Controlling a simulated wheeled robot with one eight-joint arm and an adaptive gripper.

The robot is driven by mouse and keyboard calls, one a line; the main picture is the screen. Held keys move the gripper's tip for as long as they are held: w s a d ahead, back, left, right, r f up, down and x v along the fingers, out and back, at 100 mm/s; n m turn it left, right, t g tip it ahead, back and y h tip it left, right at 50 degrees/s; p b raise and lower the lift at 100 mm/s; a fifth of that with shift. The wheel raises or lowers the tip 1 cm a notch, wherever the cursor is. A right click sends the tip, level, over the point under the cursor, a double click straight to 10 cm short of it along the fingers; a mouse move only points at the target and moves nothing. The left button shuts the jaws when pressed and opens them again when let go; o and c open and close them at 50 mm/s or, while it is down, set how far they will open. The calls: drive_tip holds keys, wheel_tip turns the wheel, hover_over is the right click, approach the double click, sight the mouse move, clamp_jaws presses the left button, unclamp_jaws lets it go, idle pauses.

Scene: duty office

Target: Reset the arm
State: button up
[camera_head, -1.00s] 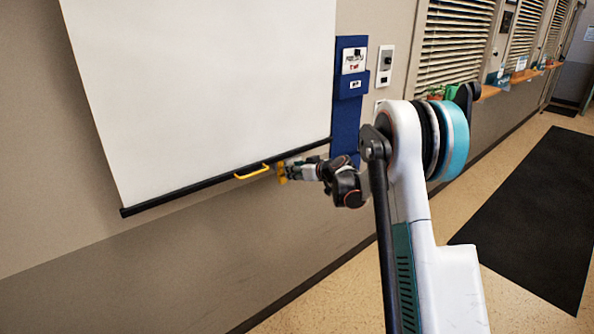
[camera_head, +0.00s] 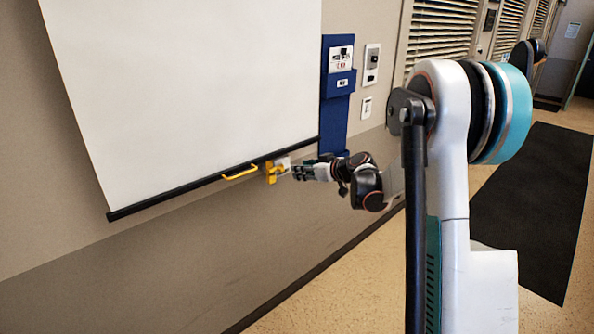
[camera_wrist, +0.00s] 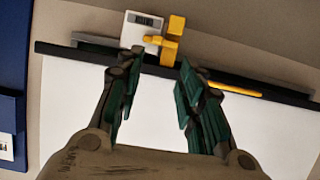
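My gripper (camera_head: 302,173) is held near the wall, at the bottom bar of the white screen, in the head view. In the wrist view my gripper (camera_wrist: 160,75) has its two green-padded fingers apart, with nothing between them. A small white box (camera_wrist: 141,30) with a dark display and a yellow catch (camera_wrist: 168,42) lies beyond the fingertips. The yellow catch (camera_head: 271,172) is just left of the fingertips in the head view. A yellow handle (camera_head: 240,173) is on the screen's black bottom bar (camera_head: 180,194); the handle (camera_wrist: 235,90) also shows right of the fingers.
The white screen (camera_head: 190,90) hangs down the wall. A blue panel (camera_head: 334,115) with a card holder is right of it, with wall switches (camera_head: 371,65) beside. Blinds (camera_head: 440,35) line the wall farther right. A dark mat (camera_head: 535,210) lies on open floor.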

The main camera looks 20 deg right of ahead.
drive_tip(key=shift+s+d+r, duration=0.1)
drive_tip(key=shift+s+r, duration=0.05)
drive_tip(key=shift+s, duration=0.1)
idle(0.3)
